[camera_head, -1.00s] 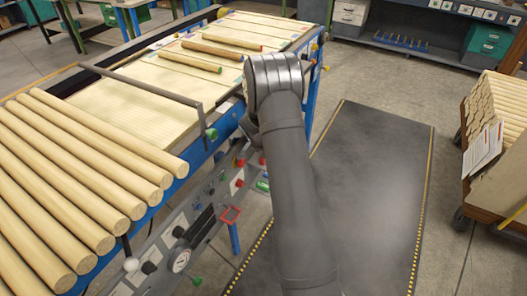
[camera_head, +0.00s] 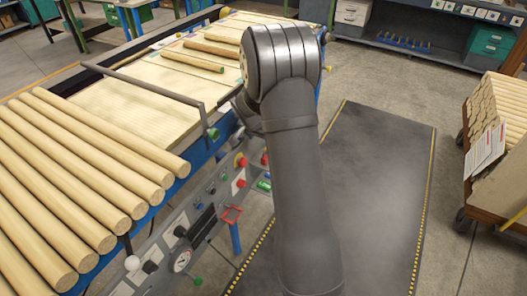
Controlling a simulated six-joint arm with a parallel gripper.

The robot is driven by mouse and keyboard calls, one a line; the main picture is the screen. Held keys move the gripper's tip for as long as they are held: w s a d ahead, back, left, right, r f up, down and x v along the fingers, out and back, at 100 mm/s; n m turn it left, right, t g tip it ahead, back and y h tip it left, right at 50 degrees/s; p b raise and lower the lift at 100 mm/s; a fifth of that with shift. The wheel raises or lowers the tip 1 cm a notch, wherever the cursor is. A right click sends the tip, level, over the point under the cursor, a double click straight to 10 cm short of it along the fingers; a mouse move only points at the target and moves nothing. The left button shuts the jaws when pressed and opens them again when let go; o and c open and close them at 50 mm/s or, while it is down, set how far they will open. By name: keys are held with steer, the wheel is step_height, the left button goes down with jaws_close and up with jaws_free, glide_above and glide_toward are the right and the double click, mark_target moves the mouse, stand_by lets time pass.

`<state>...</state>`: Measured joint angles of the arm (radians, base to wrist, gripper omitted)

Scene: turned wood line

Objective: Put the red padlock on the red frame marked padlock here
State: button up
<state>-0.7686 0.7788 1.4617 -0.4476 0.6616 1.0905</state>
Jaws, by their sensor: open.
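The red frame (camera_head: 231,215) is a small open red outline at the lower edge of the machine's control panel, left of my arm. I cannot make out a red padlock for certain. Small red parts show on the panel: one on a yellow base (camera_head: 240,160), one red knob (camera_head: 238,183) below it, and a red piece (camera_head: 265,159) close to my arm. They are too small to tell apart from a padlock. My arm rises in front of the panel and bends over toward the machine. My gripper is hidden behind it; only a dark wrist part shows at its left.
A grey bar (camera_head: 140,85) spans the bed. A dark floor mat (camera_head: 375,190) is clear to the right. A loaded cart (camera_head: 480,190) stands at the far right.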

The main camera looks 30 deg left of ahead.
steer(key=s+d+f+m+g+y, duration=0.4)
steer(key=d+f+m+g+y, duration=0.2)
steer(key=d+f+m+g, duration=0.45)
steer(key=w+d+m+t+y, duration=0.6)
steer(key=w+d+m+y, duration=0.1)
steer(key=w+m+y, duration=0.15)
steer(key=shift+n, duration=0.5)
steer(key=shift+w+r+x, duration=0.1)
steer(key=shift+r+x, duration=0.05)
steer(key=shift+x, duration=2.7)
steer(key=shift+w+r+x, duration=0.1)
steer(key=shift+r+x, duration=0.1)
steer(key=shift+x, duration=2.6)
steer(key=shift+r+x, duration=0.15)
steer(key=shift+x, duration=2.7)
steer(key=shift+a, duration=0.15)
steer(key=c, duration=1.2)
